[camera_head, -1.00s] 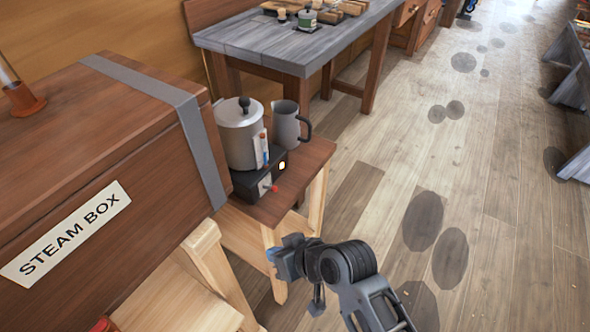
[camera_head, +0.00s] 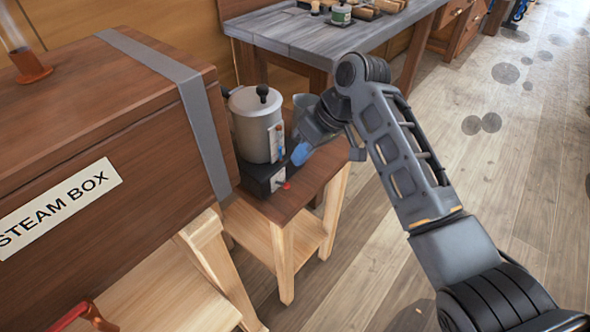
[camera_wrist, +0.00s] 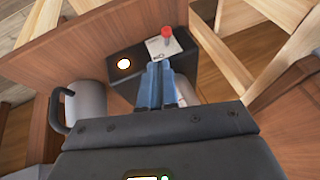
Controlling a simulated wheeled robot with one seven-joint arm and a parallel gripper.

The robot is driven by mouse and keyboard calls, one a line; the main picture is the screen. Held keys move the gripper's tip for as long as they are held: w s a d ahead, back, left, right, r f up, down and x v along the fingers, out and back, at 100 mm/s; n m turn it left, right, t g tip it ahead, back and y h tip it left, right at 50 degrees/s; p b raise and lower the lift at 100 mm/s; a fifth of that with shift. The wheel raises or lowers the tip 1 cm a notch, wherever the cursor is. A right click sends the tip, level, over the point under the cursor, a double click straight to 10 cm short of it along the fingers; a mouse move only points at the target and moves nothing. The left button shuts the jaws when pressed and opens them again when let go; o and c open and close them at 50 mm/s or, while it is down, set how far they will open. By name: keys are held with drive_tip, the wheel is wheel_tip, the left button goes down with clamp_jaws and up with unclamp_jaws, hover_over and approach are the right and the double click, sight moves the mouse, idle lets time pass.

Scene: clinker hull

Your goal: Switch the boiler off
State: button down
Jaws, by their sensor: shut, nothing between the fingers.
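The boiler (camera_head: 257,128) is a pale metal pot with a dark lid knob, on a black base (camera_head: 262,178). It stands on a small wooden stand beside the steam box. A red-tipped switch (camera_head: 286,186) sticks out of the base's front; in the wrist view the red tip (camera_wrist: 166,32) stands over a white label plate. A round light (camera_wrist: 124,64) glows warm on the base. My gripper (camera_head: 300,154) has blue fingertips, shut and empty, close by the base. In the wrist view the fingers (camera_wrist: 156,72) point at the base, just short of the switch. Contact cannot be told.
A grey jug (camera_wrist: 85,105) stands beside the boiler, mostly behind my gripper in the head view. The steam box (camera_head: 100,130) is at left. A grey-topped workbench (camera_head: 300,40) stands behind. The floor at right is open.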

drive_tip(key=w+d+r+n+g+h, duration=0.1)
drive_tip(key=w+d+r, duration=0.1)
drive_tip(key=r, duration=0.6)
drive_tip(key=shift+w+h+b, duration=0.3)
drive_tip(key=shift+w+b, duration=0.1)
drive_tip(key=shift+w, duration=0.1)
drive_tip(key=shift+f, duration=0.2)
approach(282, 184)
drive_tip(key=w+f, duration=0.3)
drive_tip(key=shift+s+a+f+p, duration=0.25)
drive_tip(key=shift+s+f+p, duration=0.05)
drive_tip(key=shift+s+f, duration=0.25)
drive_tip(key=shift+s+a+f+p, duration=0.25)
drive_tip(key=shift+s+f+p, duration=0.05)
drive_tip(key=shift+s+f, duration=0.25)
